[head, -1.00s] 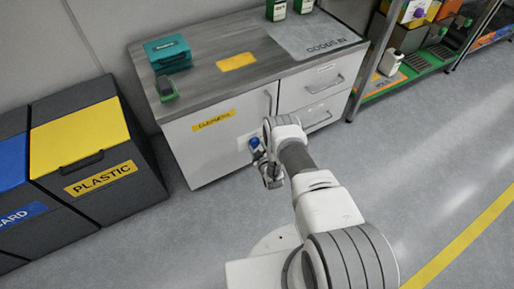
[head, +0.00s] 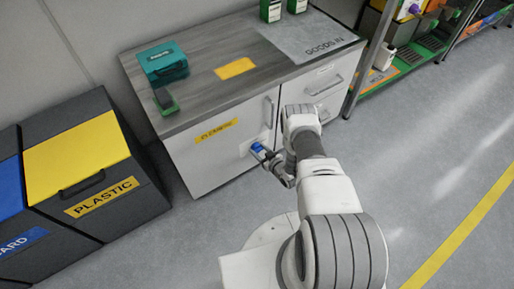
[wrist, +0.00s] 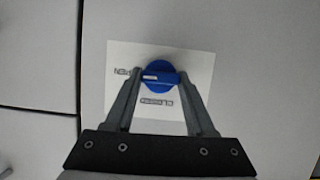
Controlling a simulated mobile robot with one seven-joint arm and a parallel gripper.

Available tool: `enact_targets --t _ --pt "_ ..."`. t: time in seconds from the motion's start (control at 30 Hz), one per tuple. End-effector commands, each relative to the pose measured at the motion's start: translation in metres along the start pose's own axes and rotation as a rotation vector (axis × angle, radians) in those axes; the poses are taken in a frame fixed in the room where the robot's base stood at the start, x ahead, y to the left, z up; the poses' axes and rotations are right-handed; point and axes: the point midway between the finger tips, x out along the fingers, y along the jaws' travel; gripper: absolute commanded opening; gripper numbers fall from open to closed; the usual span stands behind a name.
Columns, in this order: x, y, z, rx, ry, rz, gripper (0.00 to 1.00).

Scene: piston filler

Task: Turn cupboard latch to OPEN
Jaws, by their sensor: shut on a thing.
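The cupboard latch is a round blue knob with a raised bar; it shows in the wrist view (wrist: 158,78) and small in the head view (head: 257,147). A white mark on the bar lies at its left end, toward a label partly covered by a finger, apparently OPEN upside down. A second label below the knob is upside down and seems to read CLOSED. My gripper (wrist: 161,76) has its fingers shut on the knob's left and right sides. In the head view, my gripper (head: 268,157) is at the latch plate on the cupboard door (head: 200,165), which is closed.
On the cupboard top (head: 205,85) are a teal box (head: 163,62), a green item (head: 166,101) and bottles (head: 270,10). Drawers (head: 325,85) are right of the door. Waste bins (head: 80,160) stand left, shelving (head: 410,60) right. Floor to the right is clear.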

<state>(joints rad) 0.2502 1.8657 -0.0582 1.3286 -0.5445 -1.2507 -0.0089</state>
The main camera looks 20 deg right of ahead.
Motion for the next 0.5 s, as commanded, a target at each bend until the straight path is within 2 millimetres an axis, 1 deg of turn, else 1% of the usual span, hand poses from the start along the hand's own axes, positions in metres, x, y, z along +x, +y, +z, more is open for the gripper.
enact_targets --t 0.5 --pt "-0.0028 -0.0008 -0.0003 0.042 0.006 -0.017 0.00"
